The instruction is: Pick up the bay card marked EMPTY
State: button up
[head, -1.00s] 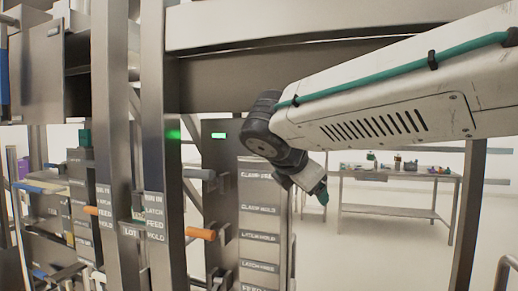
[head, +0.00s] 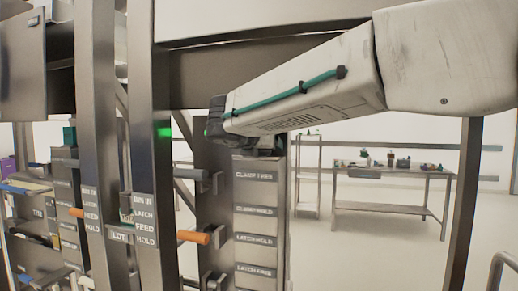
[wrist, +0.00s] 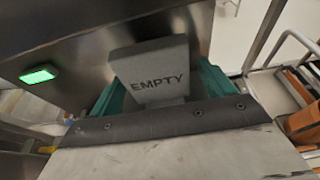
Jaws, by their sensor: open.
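In the wrist view a grey bay card (wrist: 155,66) with the dark word EMPTY stands in front of a metal panel. My gripper (wrist: 162,92) is open, with one green finger on each side of the card. The card shows between the fingers; I cannot tell whether either finger touches it. The card's lower end is hidden behind my gripper's dark front edge. In the head view my arm hides the gripper, and I cannot make out the card there.
A lit green lamp (wrist: 39,74) is on the panel left of the card. In the head view, a labelled column (head: 256,208) stands below my arm, beside an orange handle (head: 193,237) and steel posts. A bench (head: 390,175) stands at the back right, with open floor around it.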

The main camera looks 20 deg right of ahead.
jog(key=shift+a, duration=0.1)
jog(key=c, duration=1.1)
